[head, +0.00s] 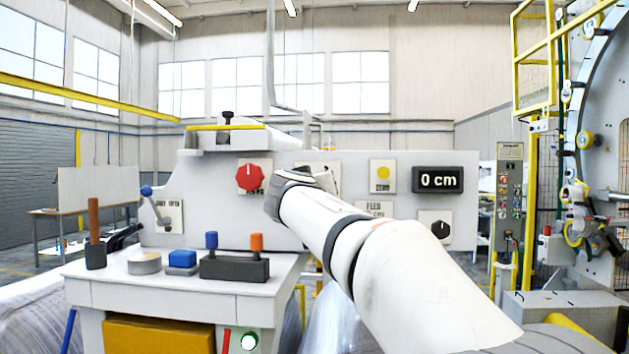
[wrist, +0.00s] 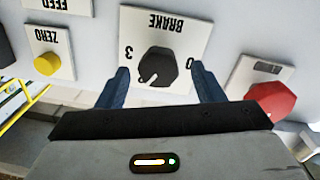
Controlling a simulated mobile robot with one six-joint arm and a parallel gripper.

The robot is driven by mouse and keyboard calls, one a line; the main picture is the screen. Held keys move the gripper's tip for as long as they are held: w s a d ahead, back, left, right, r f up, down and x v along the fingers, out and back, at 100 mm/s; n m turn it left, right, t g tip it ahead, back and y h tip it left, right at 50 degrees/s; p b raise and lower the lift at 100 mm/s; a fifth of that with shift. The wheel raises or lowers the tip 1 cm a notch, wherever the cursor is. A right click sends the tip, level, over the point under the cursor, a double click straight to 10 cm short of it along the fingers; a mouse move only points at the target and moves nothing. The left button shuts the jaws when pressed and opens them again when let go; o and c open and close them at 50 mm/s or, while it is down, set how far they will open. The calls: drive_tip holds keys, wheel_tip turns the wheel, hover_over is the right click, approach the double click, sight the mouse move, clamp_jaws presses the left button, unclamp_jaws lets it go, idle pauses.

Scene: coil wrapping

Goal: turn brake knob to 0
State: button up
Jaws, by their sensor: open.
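The brake knob (wrist: 158,67) is a dark, many-sided knob on a white plate (wrist: 187,28) lettered BRAKE, upside down in the wrist view. A 3 shows left of the knob and a 0 to its right, partly covered by a finger. A pale mark on the knob lies at its lower left, on the 3 side. My gripper (wrist: 159,72) is open, with one blue finger on each side of the knob. I cannot tell whether the fingers touch it. In the head view my gripper (head: 290,192) is at the panel and hides the knob.
A red knob (head: 251,178) is left of my gripper on the panel. Right of it are a yellow button (head: 383,172), a display (head: 437,180) reading 0 cm and a black knob (head: 440,228). A bench (head: 190,293) with blue and orange levers stands below left.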

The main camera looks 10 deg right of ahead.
drive_tip(key=shift+p+x, duration=0.3)
drive_tip(key=shift+x, duration=0.85)
drive_tip(key=c, duration=0.9)
drive_tip(key=shift+d, duration=0.2)
drive_tip(key=shift+c, duration=0.3)
drive_tip(key=shift+a, duration=0.2)
